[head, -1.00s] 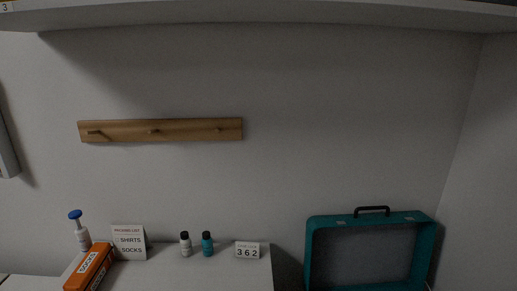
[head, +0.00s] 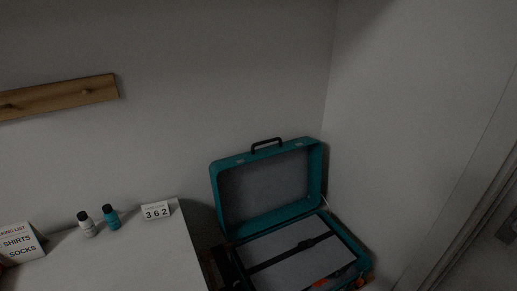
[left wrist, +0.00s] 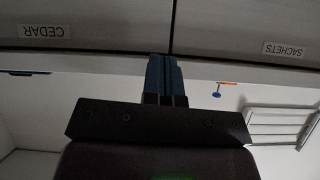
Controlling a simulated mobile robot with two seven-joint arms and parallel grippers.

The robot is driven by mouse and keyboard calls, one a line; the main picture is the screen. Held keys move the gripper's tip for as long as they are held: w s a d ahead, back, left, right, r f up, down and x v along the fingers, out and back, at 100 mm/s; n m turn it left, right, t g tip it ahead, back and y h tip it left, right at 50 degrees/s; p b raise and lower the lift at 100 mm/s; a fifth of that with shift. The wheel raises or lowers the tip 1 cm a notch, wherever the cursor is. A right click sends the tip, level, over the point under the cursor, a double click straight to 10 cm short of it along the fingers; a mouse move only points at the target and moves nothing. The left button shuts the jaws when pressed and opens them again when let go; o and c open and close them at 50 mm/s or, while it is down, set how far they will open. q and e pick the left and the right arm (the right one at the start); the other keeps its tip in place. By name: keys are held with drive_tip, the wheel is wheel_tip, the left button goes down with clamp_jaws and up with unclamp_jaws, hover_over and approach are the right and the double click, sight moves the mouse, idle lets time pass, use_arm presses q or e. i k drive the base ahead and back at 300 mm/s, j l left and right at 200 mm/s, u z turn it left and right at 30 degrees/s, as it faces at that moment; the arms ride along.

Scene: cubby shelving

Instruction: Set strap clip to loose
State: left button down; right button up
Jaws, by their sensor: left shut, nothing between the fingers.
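An open teal suitcase (head: 216,190) stands at the lower middle of the head view, its lid upright against the wall. A dark strap (head: 275,260) crosses the pale contents inside it. A small dark piece on the strap, probably the strap clip (head: 307,243), sits near its upper right end; its setting is too small to tell. My left gripper (left wrist: 166,75) shows in the left wrist view with its blue fingers together and empty, away from the suitcase. My right gripper is not seen.
A white cabinet top left of the suitcase holds a white bottle (head: 87,225), a teal bottle (head: 111,218), a 362 code card (head: 156,211) and a packing list sign (head: 18,243). A peg rail (head: 60,97) hangs above. Bins labelled CEDAR (left wrist: 45,32) and SACHETS (left wrist: 284,49) show in the left wrist view.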

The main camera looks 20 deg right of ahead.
sight(302, 244)
drive_tip(key=k+l+z, duration=0.15)
drive_tip(key=k+z, duration=0.3)
drive_tip(key=k+l+z, duration=0.2)
drive_tip(key=z, duration=0.3)
